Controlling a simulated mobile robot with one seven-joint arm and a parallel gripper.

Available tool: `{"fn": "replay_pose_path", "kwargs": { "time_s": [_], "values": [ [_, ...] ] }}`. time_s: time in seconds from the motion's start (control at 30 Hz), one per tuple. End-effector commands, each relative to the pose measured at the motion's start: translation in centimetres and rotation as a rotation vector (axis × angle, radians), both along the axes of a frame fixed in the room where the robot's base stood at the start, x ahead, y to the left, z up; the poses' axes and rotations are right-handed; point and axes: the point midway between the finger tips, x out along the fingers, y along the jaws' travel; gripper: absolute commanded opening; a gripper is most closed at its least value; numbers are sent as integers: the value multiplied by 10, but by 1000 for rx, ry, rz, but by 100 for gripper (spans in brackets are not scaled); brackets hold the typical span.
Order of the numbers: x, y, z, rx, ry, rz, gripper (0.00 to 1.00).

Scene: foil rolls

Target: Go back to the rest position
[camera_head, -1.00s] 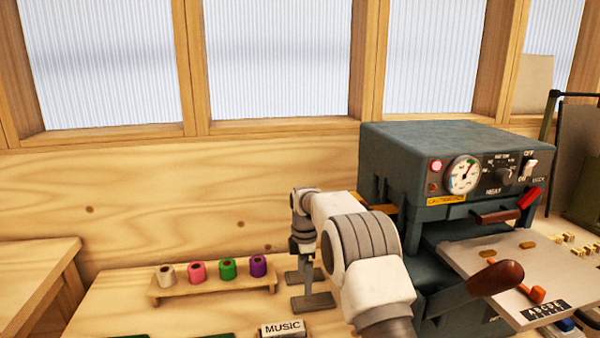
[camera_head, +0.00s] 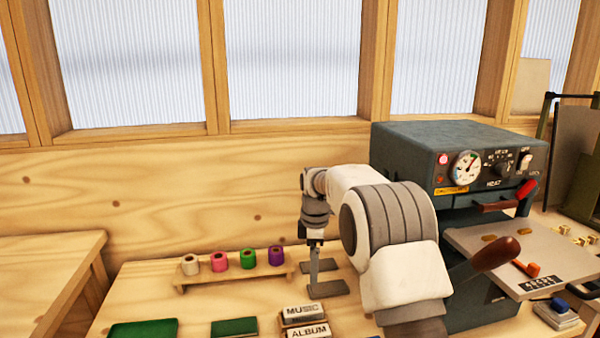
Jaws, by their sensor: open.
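My white and grey arm reaches in from the lower right, in front of the dark press. My gripper (camera_head: 315,243) hangs at its far end, pointing down, above the bench between the foil rack and the press. It is small and partly confused with grey metal behind it; I see nothing held in it. The foil rolls stand in a row on a wooden rack (camera_head: 235,276): a cream roll (camera_head: 190,265), a pink roll (camera_head: 219,262), a green roll (camera_head: 248,259) and a purple roll (camera_head: 276,256). The gripper is to the right of the purple roll, apart from it.
Grey flat metal plates (camera_head: 328,289) lie under the gripper. The press (camera_head: 410,150) with its lever handle (camera_head: 495,254) and side plate stands right. Blocks marked MUSIC (camera_head: 300,311) and ALBUM (camera_head: 308,331) and green pieces (camera_head: 143,330) lie in front. The wall is behind.

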Motion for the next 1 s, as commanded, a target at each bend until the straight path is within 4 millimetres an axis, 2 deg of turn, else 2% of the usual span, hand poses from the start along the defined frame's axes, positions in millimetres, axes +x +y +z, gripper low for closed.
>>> {"fn": "replay_pose_path", "kwargs": {
  "time_s": [0.03,0.2,0.5,0.73,1.0],
  "values": [
    [-8,-4,23,6,-18,-44,100],
    [-42,-23,81,32,-66,-229,100],
    [-121,-53,161,95,-146,-562,100],
    [-191,-73,199,159,-204,-813,100],
    [-275,-91,218,251,-265,-1103,100]
  ]
}}
